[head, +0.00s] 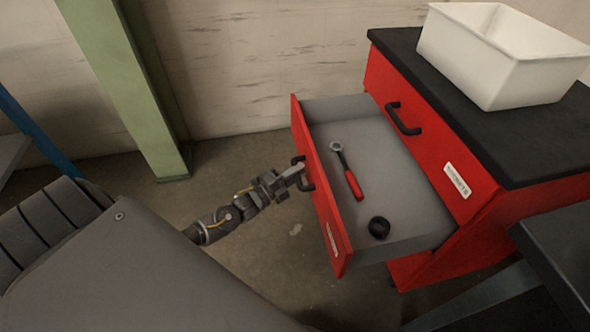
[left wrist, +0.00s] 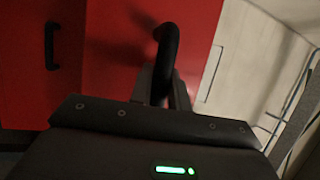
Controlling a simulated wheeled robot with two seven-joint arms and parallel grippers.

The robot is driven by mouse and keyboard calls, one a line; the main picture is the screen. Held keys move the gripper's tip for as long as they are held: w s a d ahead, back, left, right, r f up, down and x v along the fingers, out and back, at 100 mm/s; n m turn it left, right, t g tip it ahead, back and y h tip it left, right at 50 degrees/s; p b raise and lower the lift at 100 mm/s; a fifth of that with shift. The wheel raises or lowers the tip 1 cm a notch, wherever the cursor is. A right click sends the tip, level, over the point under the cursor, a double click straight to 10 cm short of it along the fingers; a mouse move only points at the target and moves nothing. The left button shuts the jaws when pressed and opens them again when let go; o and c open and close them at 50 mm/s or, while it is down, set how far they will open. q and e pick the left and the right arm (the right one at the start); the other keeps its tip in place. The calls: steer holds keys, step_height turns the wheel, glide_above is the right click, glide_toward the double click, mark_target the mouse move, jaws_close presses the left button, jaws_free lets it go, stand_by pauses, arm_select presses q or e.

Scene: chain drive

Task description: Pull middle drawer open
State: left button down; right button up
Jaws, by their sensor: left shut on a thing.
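The red cabinet (head: 493,206) stands at the right in the head view. Its drawer (head: 323,205) below the top one is pulled well out. Inside lie a ratchet wrench with a red handle (head: 348,172) and a black ring (head: 379,228). My left gripper (head: 300,174) is shut on the black handle (head: 304,180) of this drawer's front. In the left wrist view the handle (left wrist: 167,62) stands between the fingers (left wrist: 160,88). My right gripper is not in view.
The top drawer is shut, with a black handle (head: 403,119). A white bin (head: 505,55) stands on the black cabinet top (head: 480,125). A green post (head: 125,85) rises at the left by the wall. A dark table (head: 560,250) is at the lower right.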

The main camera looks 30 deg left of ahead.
arm_select(q)
steer(key=shift+s+a, duration=0.1)
steer(key=shift+s, duration=0.05)
steer(key=c, duration=1.3)
jaws_free()
steer(key=shift+s, duration=0.1)
steer(key=v, duration=1)
steer(key=shift+s+a+f, duration=0.1)
steer(key=shift+s+a, duration=0.05)
steer(key=shift+s, duration=0.1)
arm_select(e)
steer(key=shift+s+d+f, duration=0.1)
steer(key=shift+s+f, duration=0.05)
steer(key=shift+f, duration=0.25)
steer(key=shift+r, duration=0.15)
